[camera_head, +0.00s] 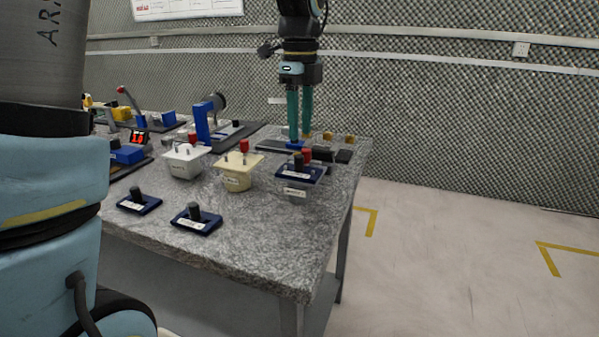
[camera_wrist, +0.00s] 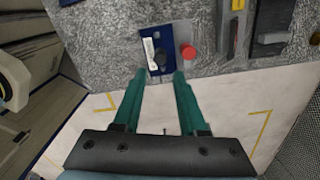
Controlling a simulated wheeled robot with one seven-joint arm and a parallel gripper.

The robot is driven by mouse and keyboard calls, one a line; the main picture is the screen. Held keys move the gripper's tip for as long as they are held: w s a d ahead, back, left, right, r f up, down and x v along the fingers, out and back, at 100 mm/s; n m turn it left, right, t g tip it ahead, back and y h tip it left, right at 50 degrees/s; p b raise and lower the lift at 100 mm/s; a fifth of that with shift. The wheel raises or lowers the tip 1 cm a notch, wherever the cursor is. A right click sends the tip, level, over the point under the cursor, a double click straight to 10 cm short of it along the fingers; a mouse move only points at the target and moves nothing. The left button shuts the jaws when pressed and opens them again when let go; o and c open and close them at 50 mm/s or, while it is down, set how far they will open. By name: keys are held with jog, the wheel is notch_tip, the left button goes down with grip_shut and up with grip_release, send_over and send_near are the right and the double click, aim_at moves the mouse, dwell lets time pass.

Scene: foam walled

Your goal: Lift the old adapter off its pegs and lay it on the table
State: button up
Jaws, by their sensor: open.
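A dark blue adapter plate (camera_head: 313,173) with a black knob and a white label sits raised on a stand near the table's right edge; a red knob stands beside the black one. Its pegs cannot be made out. In the wrist view the blue plate (camera_wrist: 150,42) lies just beyond my fingertips, its black knob near them. My gripper (camera_head: 300,138) points down, open and empty, with two teal fingers, at or behind the plate. In the wrist view my gripper's (camera_wrist: 160,78) fingers are apart with nothing between them. Whether they touch anything cannot be told.
Two similar blue plates with black knobs, one left (camera_head: 139,204) and one nearer (camera_head: 196,219), lie on the grey table (camera_head: 260,240). A white box (camera_head: 185,163) and a cream box (camera_head: 232,175) stand left of the stand. The table's front is clear.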

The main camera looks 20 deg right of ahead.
aim_at(298, 156)
jog(key=f, duration=0.4)
jog(key=f+p, duration=0.1)
jog(key=f, duration=0.2)
jog(key=shift+w+a+f, duration=0.15)
jog(key=shift+w+f, duration=0.05)
jog(key=shift+f, duration=0.15)
grip_shut()
